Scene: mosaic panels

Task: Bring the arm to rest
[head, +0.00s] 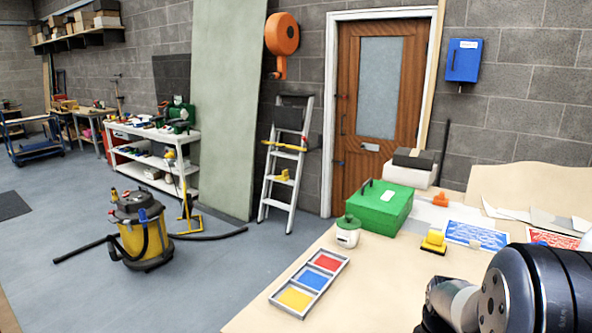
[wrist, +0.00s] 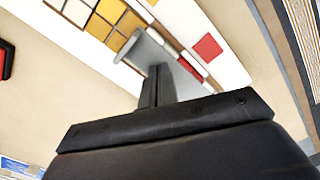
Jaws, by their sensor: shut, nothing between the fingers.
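My gripper (wrist: 158,82) shows in the wrist view with its dark fingers together and nothing between them. It is over the table beside a grey piece (wrist: 146,50), which partly hides a white panel (wrist: 232,62). Whether the fingers touch the grey piece I cannot tell. The panel bears yellow tiles (wrist: 110,11), white and brown tiles and a red tile (wrist: 208,47). In the head view my dark arm fills the lower right corner, and the gripper is out of sight there.
On the table stand a tray (head: 273,299) of red, blue and yellow squares, a green box (head: 378,212), a small white-green container (head: 348,236) and a yellow block (head: 433,242). A yellow-black vacuum (head: 140,235) stands on the floor to the left. The table front is bare.

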